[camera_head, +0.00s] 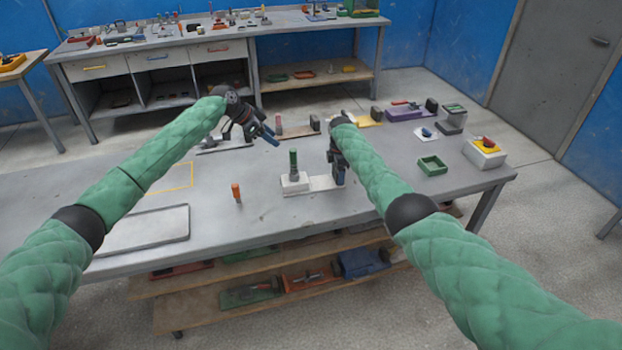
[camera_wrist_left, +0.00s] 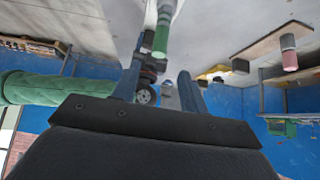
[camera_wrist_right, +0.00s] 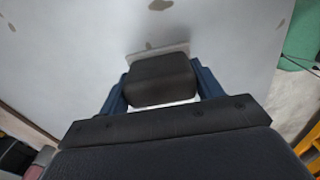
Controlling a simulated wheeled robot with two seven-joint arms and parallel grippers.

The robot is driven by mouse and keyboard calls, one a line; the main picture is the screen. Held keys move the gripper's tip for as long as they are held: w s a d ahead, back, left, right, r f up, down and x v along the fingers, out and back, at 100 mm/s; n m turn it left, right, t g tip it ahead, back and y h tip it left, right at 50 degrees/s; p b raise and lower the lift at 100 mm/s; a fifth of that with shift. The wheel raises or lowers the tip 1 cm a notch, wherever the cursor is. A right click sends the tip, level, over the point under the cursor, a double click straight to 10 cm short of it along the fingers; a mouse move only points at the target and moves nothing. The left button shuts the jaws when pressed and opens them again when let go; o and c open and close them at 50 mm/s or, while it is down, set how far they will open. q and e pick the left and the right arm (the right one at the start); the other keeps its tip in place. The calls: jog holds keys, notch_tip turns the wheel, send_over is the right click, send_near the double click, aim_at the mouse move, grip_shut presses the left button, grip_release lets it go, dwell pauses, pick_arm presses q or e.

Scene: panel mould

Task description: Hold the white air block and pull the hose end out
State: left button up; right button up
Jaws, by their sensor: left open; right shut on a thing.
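The white air block (camera_head: 295,186) stands on the table with a green hose end (camera_head: 293,160) upright on its top. A flat white plate (camera_head: 324,183) runs right from it to a dark block (camera_wrist_right: 160,82). My right gripper (camera_head: 338,176) is shut on this dark block; its fingers lie on both sides of it in the right wrist view. My left gripper (camera_head: 265,135) is open and empty, above the table and behind and left of the hose end. The green hose end also shows in the left wrist view (camera_wrist_left: 162,38), beyond the fingers and apart from them.
An orange peg (camera_head: 236,192) stands left of the block. A grey tray (camera_head: 145,229) lies at the left. Similar plates with pink, yellow and purple parts (camera_head: 405,113) lie behind.

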pick_arm(q)
jog(key=shift+o, duration=0.5)
jog(key=shift+w+r, duration=0.1)
jog(key=shift+r, duration=0.2)
jog(key=w+d+r+m+y, duration=0.1)
jog(key=d+r, duration=0.1)
jog(key=d, duration=0.5)
jog(key=w+d+r+m, duration=0.1)
jog(key=w+d+r, duration=0.15)
jog(key=d, duration=0.55)
jog(key=n+g+y, duration=0.1)
jog(key=g+y, duration=0.1)
jog(key=y, duration=0.4)
send_over(292, 157)
jog(key=w, duration=0.2)
jog(key=f, duration=0.5)
jog(key=shift+s+d+f, duration=0.15)
jog(key=shift+s+f, duration=0.05)
jog(key=shift+f, duration=0.15)
jog(key=shift+s+a+y, duration=0.2)
jog(key=shift+a+y, duration=0.05)
jog(key=shift+y, duration=0.05)
jog(key=shift+s+f, duration=0.15)
jog(key=shift+f, duration=5.85)
